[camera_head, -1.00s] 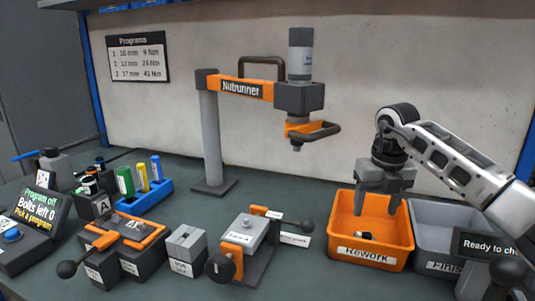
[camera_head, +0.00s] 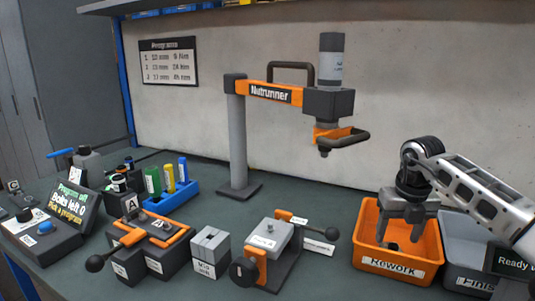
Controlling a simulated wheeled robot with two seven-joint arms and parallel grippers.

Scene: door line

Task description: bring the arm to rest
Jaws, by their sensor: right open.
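My right gripper (camera_head: 402,232) comes in from the right, pointing down over the orange Rework bin (camera_head: 397,264). Its fingers are apart, with nothing between them that I can see. The fingertips overlap the bin's opening in the picture; how deep they reach is hard to tell. A small dark part (camera_head: 391,246) lies in the bin, partly hidden by the fingers. My left gripper is not in the head view.
The grey Finish bin (camera_head: 460,250) stands right of the Rework bin. The orange Nutrunner arm (camera_head: 270,92) stands behind on its post. A clamp fixture (camera_head: 268,240), a grey block (camera_head: 210,249) and a control box (camera_head: 45,240) occupy the front. Bench between the post and Rework bin is clear.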

